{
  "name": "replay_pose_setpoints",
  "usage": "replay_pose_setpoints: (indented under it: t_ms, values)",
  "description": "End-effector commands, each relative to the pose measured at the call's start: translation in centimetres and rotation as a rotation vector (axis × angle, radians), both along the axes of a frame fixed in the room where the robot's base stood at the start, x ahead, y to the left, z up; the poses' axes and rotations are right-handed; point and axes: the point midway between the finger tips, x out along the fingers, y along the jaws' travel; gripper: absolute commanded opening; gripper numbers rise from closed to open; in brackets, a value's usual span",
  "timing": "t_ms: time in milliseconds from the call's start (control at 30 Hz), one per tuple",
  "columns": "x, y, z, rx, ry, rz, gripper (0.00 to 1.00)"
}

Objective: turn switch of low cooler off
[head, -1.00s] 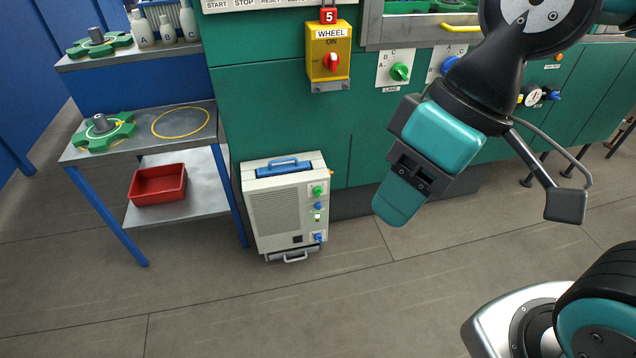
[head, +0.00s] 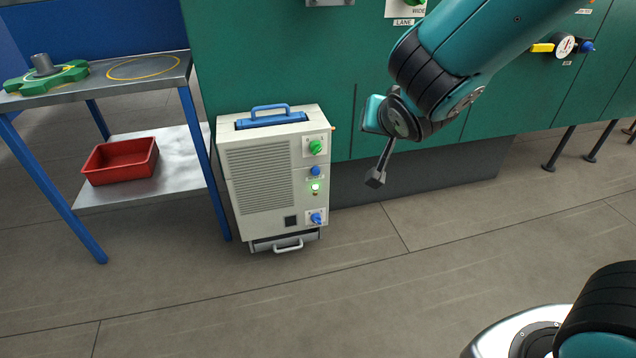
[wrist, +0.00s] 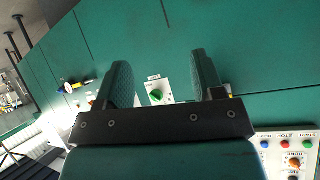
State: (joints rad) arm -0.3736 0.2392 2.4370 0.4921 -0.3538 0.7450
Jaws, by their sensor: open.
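The low cooler (head: 262,180) is a pale box standing on the floor before the green cabinet, with a blue handle on top. Its right-hand panel carries a green knob (head: 316,147), a small blue knob (head: 315,171), a lit green lamp (head: 315,187) and a lower blue knob (head: 317,218). Their labels are too small to read. My gripper (wrist: 163,82) is open and empty in the wrist view, facing the green cabinet front.
A green knob on a white plate (wrist: 156,92) shows between my fingers on the cabinet. A blue-legged shelf table (head: 190,150) with a red tray (head: 121,160) stands left of the cooler. A gauge (head: 564,46) is at the right. The floor (head: 400,300) in front is clear.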

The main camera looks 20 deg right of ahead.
Motion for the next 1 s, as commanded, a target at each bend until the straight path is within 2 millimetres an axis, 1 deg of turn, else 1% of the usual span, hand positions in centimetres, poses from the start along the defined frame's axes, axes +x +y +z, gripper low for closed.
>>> replay_pose_setpoints:
  t_ms: [33, 133, 267, 300, 400, 500, 600, 700, 867, 1000]
  values:
    - [1.0, -0.3, -4.4, -0.017, -0.055, -0.011, 0.62]
    - [2.8, -0.7, -7.8, -0.048, -0.183, -0.018, 0.62]
    - [4.7, -0.4, -12.2, -0.082, -0.339, 0.016, 0.62]
    - [5.2, -0.1, -13.5, -0.091, -0.383, 0.038, 0.62]
    - [6.1, 1.0, -16.4, -0.108, -0.476, 0.102, 0.62]
    - [6.7, 2.2, -18.8, -0.118, -0.543, 0.172, 0.62]
    - [6.9, 3.4, -20.4, -0.123, -0.586, 0.232, 0.62]
    - [7.0, 4.1, -21.2, -0.125, -0.607, 0.272, 0.62]
    - [7.6, 4.5, -20.9, -0.125, -0.619, 0.292, 0.62]
    - [9.1, 4.6, -20.4, -0.124, -0.618, 0.289, 0.62]
